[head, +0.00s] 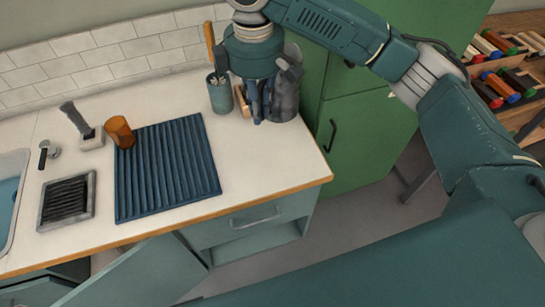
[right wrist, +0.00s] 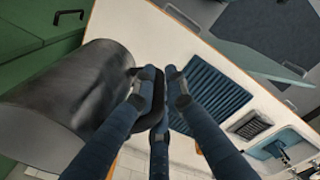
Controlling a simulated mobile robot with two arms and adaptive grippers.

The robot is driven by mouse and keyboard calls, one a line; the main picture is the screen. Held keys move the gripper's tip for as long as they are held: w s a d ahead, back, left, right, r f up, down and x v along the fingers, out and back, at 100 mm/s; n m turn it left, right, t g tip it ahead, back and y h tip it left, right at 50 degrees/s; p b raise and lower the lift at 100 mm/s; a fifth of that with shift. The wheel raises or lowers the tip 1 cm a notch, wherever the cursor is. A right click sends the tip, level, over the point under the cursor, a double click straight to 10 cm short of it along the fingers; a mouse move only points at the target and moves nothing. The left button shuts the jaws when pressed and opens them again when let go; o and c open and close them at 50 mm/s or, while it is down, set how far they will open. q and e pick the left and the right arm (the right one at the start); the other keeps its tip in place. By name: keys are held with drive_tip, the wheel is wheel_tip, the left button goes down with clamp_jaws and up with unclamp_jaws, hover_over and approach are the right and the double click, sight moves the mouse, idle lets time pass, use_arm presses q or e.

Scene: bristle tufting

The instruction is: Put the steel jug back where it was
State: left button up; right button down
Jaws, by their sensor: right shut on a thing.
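The steel jug (head: 287,98) is a dark grey, scuffed cylinder near the back right corner of the white counter, partly hidden behind my right gripper (head: 262,112). In the right wrist view the jug (right wrist: 75,95) fills the left side, and its dark handle (right wrist: 152,112) lies between my right gripper's fingers (right wrist: 160,85). The fingers are shut on that handle. The jug looks upright in the head view. I cannot tell whether its base touches the counter. My left gripper is not in view.
Left of the jug stand a grey-green utensil crock (head: 220,95) and a small wooden item (head: 241,100). A ribbed blue mat (head: 170,170), an amber cup (head: 119,131), a black-ribbed tray (head: 66,202) and a sink (head: 10,195) lie farther left. The counter right of the mat is clear.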

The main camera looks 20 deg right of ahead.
drive_tip(key=shift+w+a+f+n+p, duration=0.1)
drive_tip(key=shift+a+f+n+p, duration=0.1)
drive_tip(key=shift+f+n+p, duration=0.2)
drive_tip(key=shift+w+a+f+n+p, duration=0.1)
drive_tip(key=shift+a+f+n+p, duration=0.15)
drive_tip(key=shift+f, duration=0.2)
drive_tip(key=shift+d+f, duration=0.1)
drive_tip(key=shift+f, duration=0.3)
drive_tip(key=shift+f+p, duration=0.85)
drive_tip(key=shift+f, duration=8.95)
